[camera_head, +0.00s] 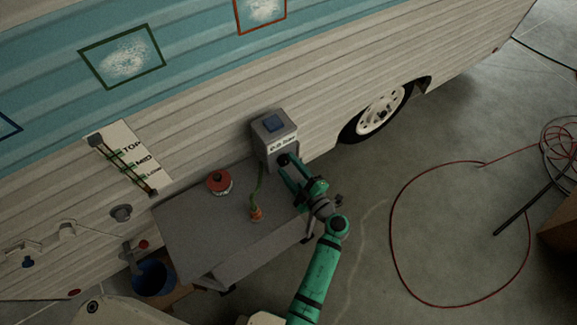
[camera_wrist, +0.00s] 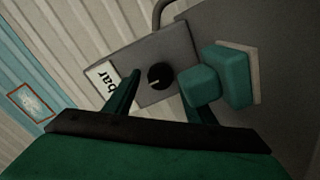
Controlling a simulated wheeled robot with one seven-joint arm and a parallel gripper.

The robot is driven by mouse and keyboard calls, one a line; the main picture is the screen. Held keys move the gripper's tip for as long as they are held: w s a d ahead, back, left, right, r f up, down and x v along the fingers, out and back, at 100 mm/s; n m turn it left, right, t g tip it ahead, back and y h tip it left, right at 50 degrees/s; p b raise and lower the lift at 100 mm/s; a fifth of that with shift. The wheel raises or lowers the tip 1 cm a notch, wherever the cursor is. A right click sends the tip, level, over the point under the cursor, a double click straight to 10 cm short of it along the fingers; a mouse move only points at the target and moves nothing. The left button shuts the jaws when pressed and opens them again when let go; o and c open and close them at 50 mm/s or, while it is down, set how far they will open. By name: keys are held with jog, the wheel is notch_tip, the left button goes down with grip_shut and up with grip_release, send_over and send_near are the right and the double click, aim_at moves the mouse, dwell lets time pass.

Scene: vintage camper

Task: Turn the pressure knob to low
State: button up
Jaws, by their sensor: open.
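The pressure knob (camera_wrist: 158,76) is a small black dial with a light pointer line on the front of a grey box (camera_wrist: 172,45). In the wrist view a white label (camera_wrist: 104,78) reading "bar" shows beside it. In the head view the grey box (camera_head: 262,128) stands at the back of the table against the camper, with a blue top and a label. My gripper (camera_head: 284,165) is at the box's front. In the wrist view my gripper (camera_wrist: 160,90) is open, its green fingers on either side of the knob. I cannot tell whether either finger touches it.
The grey table (camera_head: 215,228) also holds a red and white can (camera_head: 219,182) and a small orange-brown fitting (camera_head: 256,213) with a green hose. A sign with TOP, MED and LOW marks (camera_head: 130,155) is on the camper wall. A blue bucket (camera_head: 153,277) stands at the lower left.

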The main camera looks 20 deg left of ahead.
jog(key=v, duration=1)
jog(key=shift+s, duration=0.15)
